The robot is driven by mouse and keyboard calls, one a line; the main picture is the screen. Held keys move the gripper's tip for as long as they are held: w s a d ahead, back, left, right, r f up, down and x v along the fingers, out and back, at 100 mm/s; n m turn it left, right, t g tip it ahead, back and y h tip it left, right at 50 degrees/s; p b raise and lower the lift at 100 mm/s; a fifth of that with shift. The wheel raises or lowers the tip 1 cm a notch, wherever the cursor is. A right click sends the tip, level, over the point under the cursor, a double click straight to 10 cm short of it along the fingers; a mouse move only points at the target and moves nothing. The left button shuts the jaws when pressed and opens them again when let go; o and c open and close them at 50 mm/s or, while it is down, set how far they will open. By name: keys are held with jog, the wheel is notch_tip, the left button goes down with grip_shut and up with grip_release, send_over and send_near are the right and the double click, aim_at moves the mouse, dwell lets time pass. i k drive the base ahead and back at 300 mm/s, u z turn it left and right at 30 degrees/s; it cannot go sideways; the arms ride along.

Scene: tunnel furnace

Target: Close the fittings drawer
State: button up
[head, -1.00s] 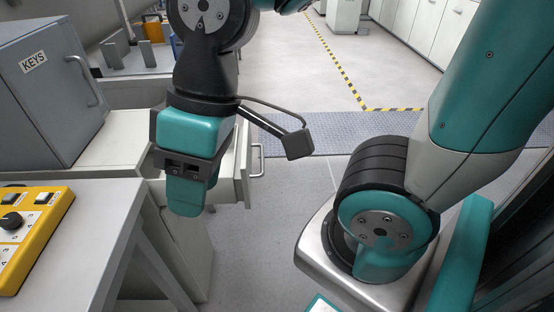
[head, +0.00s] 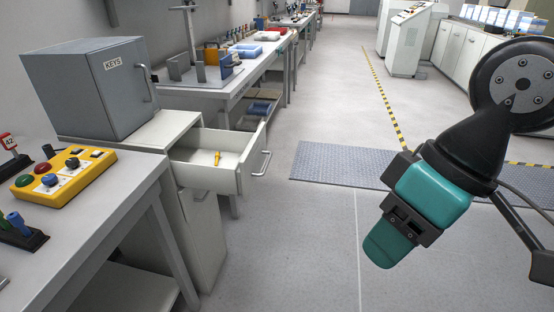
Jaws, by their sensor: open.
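The fittings drawer (head: 208,172) is a pale drawer pulled out to the right from the top of a light grey cabinet (head: 201,241). A small yellow item (head: 217,158) lies inside it. The drawer's bar handle (head: 263,163) is on its front panel, facing right. My gripper (head: 381,250), teal with a dark bracket, hangs well to the right of the handle and lower in the picture, over the open floor. It touches nothing. The gap between its fingers is hard to see from this angle.
A grey KEYS box (head: 92,88) stands on the cabinet top. A yellow control box (head: 62,176) sits on the near left table (head: 111,206). A long workbench (head: 200,92) runs behind. The floor between drawer and gripper is clear, with a grey mat (head: 340,163) beyond.

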aim_at(244, 155)
jog(key=z, duration=0.4)
jog(key=i, duration=1.3)
jog(key=u, duration=0.95)
jog(key=i, duration=0.4)
jog(key=z, duration=1.6)
jog(key=k, duration=0.3)
jog(key=u, duration=0.65)
